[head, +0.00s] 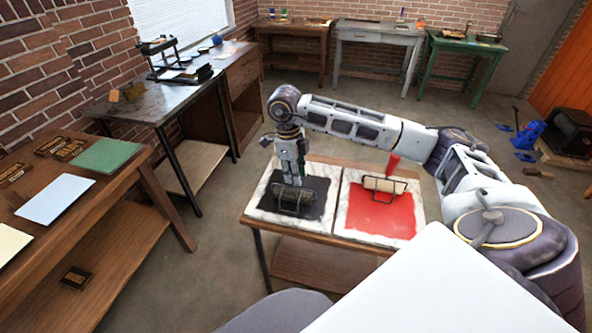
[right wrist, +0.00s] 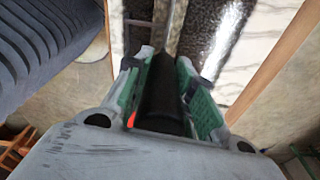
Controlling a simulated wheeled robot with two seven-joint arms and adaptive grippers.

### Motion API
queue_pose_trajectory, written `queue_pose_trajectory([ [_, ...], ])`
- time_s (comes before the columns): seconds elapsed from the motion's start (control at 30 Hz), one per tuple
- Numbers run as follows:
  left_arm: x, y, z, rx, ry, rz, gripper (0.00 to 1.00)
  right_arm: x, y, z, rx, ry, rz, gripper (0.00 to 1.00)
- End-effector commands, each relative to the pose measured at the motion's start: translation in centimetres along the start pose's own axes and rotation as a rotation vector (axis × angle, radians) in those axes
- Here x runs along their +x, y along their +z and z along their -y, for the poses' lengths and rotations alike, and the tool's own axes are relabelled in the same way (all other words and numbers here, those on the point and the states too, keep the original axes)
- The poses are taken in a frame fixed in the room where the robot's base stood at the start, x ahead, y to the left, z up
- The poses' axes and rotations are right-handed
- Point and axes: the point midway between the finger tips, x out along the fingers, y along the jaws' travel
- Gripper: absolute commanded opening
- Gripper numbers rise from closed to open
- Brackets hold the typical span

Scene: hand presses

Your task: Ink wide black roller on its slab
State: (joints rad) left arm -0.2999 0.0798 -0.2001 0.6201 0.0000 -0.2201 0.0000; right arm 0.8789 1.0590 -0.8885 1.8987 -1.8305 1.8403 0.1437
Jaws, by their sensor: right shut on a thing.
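The wide black roller (head: 293,198) is on the black ink patch (head: 318,189) of the left marble slab (head: 262,207). My right gripper (head: 293,179) points down over it from above. In the right wrist view my right gripper (right wrist: 168,90) is shut on the roller's dark handle (right wrist: 165,92), which lies between its green-padded fingers. The inked slab (right wrist: 215,35) shows behind. The roller's drum is partly hidden, and I cannot tell how firmly it touches the ink. My left gripper is not in view.
A second slab with red ink (head: 378,213) stands right beside it, with another roller (head: 385,185) with a red handle on it. Both are on a low wooden table (head: 310,258). A wooden bench (head: 75,235) with coloured sheets is at left. Floor is free between them.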

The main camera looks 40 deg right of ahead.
Motion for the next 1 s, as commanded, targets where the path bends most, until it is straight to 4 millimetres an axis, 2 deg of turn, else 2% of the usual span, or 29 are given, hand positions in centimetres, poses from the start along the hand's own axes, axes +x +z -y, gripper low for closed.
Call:
queue_pose_trajectory([
  [0.2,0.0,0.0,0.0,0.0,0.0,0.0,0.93,0.1,-0.1,-0.8,0.0,0.001,-0.001,0.03],
  [0.67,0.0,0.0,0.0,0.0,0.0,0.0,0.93,0.2,-0.2,-1.1,-0.001,0.001,-0.002,0.03],
  [1.0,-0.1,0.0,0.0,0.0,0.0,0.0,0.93,0.2,-0.4,-2.6,-0.002,0.002,-0.002,0.03],
])
